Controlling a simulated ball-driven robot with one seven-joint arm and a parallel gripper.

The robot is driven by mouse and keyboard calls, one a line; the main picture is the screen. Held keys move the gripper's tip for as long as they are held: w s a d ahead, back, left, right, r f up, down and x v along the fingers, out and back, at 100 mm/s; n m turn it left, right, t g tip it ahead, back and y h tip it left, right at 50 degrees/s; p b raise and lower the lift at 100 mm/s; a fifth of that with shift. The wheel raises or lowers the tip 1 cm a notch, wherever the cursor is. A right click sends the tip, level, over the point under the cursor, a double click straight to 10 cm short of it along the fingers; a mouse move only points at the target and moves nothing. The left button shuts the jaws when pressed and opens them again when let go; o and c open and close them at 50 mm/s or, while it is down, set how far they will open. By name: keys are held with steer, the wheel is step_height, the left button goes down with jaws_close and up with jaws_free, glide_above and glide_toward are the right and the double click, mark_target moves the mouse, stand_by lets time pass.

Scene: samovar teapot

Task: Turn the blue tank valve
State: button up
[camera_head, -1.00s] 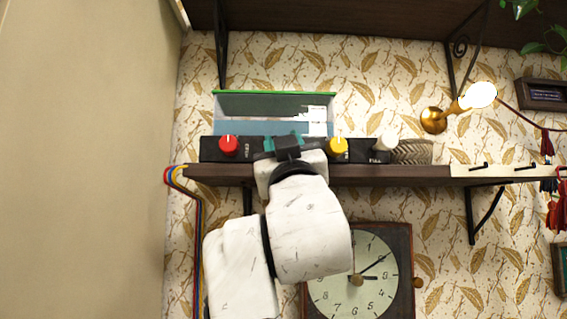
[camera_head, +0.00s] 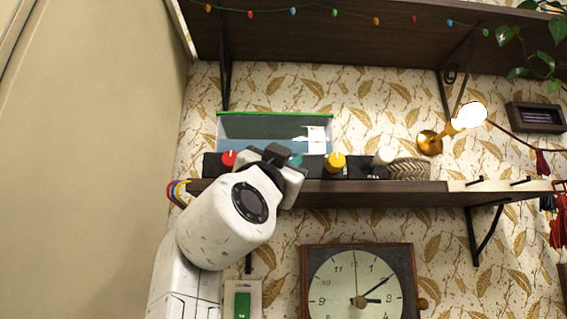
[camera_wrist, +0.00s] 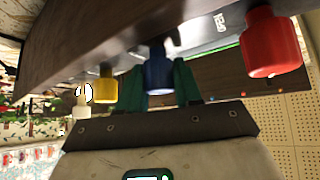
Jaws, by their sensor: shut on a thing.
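The blue valve (camera_wrist: 157,72) is a round knob on a black panel, between a red knob (camera_wrist: 271,44) and a yellow knob (camera_wrist: 105,84) in the wrist view. My gripper (camera_wrist: 158,86) is shut on the blue valve, with a teal finger on each side of it. In the head view my gripper (camera_head: 280,158) is at the panel, and the wrist hides most of the blue valve. The tank (camera_head: 270,128) with a green rim stands behind the panel.
In the head view the red knob (camera_head: 228,158), yellow knob (camera_head: 335,162) and white knob (camera_head: 383,157) stand close by on the shelf (camera_head: 400,193). A clock (camera_head: 345,290) hangs below, and another shelf (camera_head: 330,40) is above.

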steer(key=shift+m, duration=0.4)
steer(key=o, duration=0.7)
steer(key=shift+f, duration=0.1)
steer(key=b+v, duration=0.3)
steer(key=v, duration=0.7)
steer(key=shift+s+a, duration=0.25)
steer(key=shift+s, duration=0.05)
steer(key=shift+f, duration=0.1)
